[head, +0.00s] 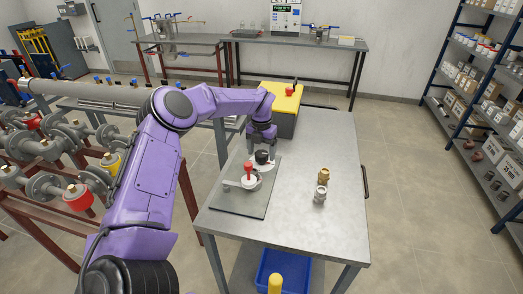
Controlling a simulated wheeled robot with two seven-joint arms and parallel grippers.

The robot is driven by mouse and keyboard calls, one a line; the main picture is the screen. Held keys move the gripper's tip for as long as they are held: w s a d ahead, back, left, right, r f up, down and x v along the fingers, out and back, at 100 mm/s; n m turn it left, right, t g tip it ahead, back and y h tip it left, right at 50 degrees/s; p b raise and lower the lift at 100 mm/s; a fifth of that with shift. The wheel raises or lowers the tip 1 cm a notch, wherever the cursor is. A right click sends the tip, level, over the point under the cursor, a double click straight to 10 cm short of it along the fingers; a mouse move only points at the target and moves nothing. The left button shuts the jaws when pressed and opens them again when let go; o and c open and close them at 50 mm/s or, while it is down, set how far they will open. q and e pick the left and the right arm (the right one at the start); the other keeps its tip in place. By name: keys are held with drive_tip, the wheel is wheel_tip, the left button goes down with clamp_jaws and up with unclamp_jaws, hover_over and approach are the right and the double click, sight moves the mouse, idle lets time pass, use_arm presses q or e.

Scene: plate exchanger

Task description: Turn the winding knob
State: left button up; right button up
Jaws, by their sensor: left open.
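A small device (250,182) with a grey-white body stands on a dark flat plate (252,206) on the metal table. It has a red upright knob (248,168) at its front and a black round knob (262,157) at its back. I cannot tell which of the two is the winding knob. My left gripper (262,149) points down just above or at the black knob, behind the red one. It is open. Its fingertips are small and partly hidden, so contact is unclear. My right gripper is out of view.
A brass fitting (323,175) and a grey metal fitting (320,194) stand right of the plate. A yellow-topped box (283,98) with a red part sits at the table's back. A blue bin (283,272) is below. The table's front right is clear.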

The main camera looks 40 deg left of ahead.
use_arm(q)
drive_tip(key=c, duration=1.1)
drive_tip(key=shift+o, duration=0.3)
drive_tip(key=shift+f+n+b, duration=0.25)
drive_tip(key=shift+n+b, duration=0.95)
drive_tip(key=shift+b, duration=0.25)
drive_tip(key=n+b, duration=1.4)
drive_tip(key=n, duration=0.1)
drive_tip(key=shift+w, duration=0.1)
drive_tip(key=n+b, duration=0.4)
drive_tip(key=shift+n, duration=0.4)
drive_tip(key=n+b, duration=0.3)
drive_tip(key=n, duration=0.1)
drive_tip(key=shift+r+n+b, duration=0.1)
drive_tip(key=shift+n+b, duration=0.2)
drive_tip(key=n+b, duration=0.2)
drive_tip(key=n, duration=0.2)
drive_tip(key=shift+r+n+b, duration=0.15)
drive_tip(key=shift+n+b, duration=0.45)
drive_tip(key=shift+n, duration=1.8)
